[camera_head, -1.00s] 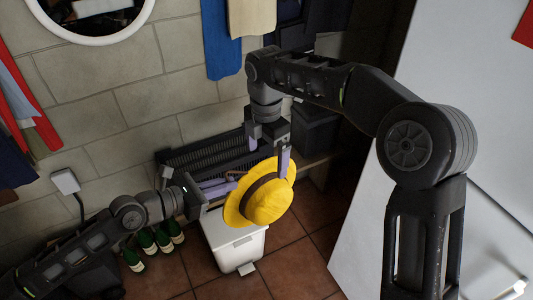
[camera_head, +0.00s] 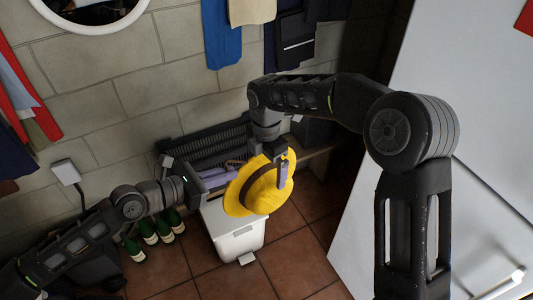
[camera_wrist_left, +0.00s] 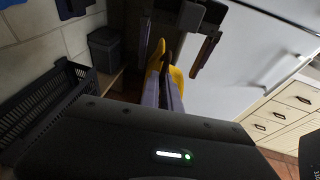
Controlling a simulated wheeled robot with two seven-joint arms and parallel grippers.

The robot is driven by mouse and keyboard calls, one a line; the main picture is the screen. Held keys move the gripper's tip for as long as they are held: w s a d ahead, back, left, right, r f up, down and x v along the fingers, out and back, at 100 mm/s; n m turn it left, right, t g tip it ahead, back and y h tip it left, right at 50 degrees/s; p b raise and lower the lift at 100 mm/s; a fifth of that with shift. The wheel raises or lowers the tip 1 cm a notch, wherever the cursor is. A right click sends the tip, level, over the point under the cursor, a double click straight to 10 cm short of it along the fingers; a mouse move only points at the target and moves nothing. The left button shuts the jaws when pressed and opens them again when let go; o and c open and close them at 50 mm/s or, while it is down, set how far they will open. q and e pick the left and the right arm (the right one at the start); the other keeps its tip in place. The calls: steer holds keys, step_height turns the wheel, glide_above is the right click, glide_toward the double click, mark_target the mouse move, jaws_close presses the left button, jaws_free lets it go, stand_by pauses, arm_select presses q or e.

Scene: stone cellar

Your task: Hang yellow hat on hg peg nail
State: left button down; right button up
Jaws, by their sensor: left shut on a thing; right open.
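The yellow hat (camera_head: 252,202) has a dark band and hangs tilted above the white bin, clear of the floor. My left gripper (camera_head: 226,178) comes from the left and is shut on the hat's brim side; in the left wrist view its pale purple fingers (camera_wrist_left: 165,88) pinch the yellow hat (camera_wrist_left: 177,80). My right gripper (camera_head: 279,165) is open, pointing down at the hat's upper right edge. One of its purple fingers shows in front of the hat; I cannot tell whether it touches. I cannot make out a peg nail.
A white bin (camera_head: 236,238) stands below the hat, with green bottles (camera_head: 156,231) to its left. A black slatted rack (camera_head: 205,143) is by the stone wall. Clothes (camera_head: 221,40) hang above. A white cabinet front (camera_head: 430,100) fills the right.

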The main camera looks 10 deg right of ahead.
mark_target(267, 171)
steer(key=shift+f, duration=1.6)
steer(key=c, duration=1.2)
arm_select(q)
steer(key=c, duration=1.5)
jaws_free()
arm_select(e)
steer(key=shift+c, duration=0.2)
arm_select(q)
steer(key=shift+a, duration=0.1)
steer(key=v, duration=1.2)
